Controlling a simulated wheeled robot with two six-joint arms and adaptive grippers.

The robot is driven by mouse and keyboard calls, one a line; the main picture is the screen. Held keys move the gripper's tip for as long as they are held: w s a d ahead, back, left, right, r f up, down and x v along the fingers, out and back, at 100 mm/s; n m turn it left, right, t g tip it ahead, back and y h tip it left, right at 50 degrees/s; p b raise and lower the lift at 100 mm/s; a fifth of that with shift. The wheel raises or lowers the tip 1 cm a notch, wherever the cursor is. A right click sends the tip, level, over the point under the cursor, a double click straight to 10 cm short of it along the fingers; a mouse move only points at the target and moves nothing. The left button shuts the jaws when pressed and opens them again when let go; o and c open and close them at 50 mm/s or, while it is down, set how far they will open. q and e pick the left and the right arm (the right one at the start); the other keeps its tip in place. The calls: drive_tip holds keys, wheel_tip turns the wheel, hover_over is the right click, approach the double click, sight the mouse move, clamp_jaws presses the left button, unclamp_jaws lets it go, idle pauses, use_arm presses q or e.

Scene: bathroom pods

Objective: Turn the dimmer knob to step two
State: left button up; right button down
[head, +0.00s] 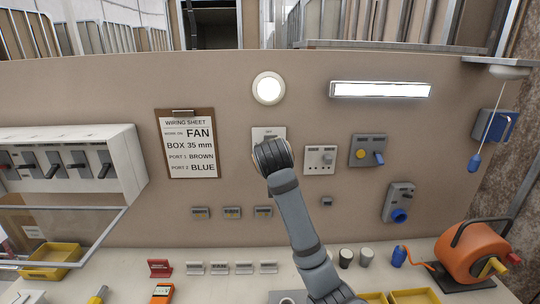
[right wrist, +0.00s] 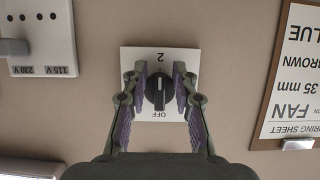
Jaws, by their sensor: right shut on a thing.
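The dimmer is a white square plate (right wrist: 185,60) on the wall with a round black knob (right wrist: 158,97). In the right wrist view the plate appears upside down, with "2" at the top and "OFF" at the bottom. The knob's raised grip lies roughly along the line between these marks; I cannot tell for sure which end is the pointer. My right gripper (right wrist: 159,84) is shut on the knob, one finger on each side. In the head view the gripper (head: 271,154) hides the knob, and only the plate's top edge (head: 268,132) shows. My left gripper is not in view.
A round lamp (head: 268,88) glows above the dimmer, and a long light (head: 380,90) is lit at right. A socket plate (head: 320,159) and a grey switch box (head: 368,151) sit close on the right. A wiring sheet (head: 188,144) hangs left.

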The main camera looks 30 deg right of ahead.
drive_tip(key=shift+r, duration=0.4)
drive_tip(key=c, duration=1.3)
unclamp_jaws()
drive_tip(key=shift+c, duration=0.2)
drive_tip(key=o, duration=0.3)
drive_tip(key=shift+w+f, duration=0.1)
drive_tip(key=shift+f, duration=0.1)
drive_tip(key=v, duration=1.2)
drive_tip(key=shift+d+f, duration=0.1)
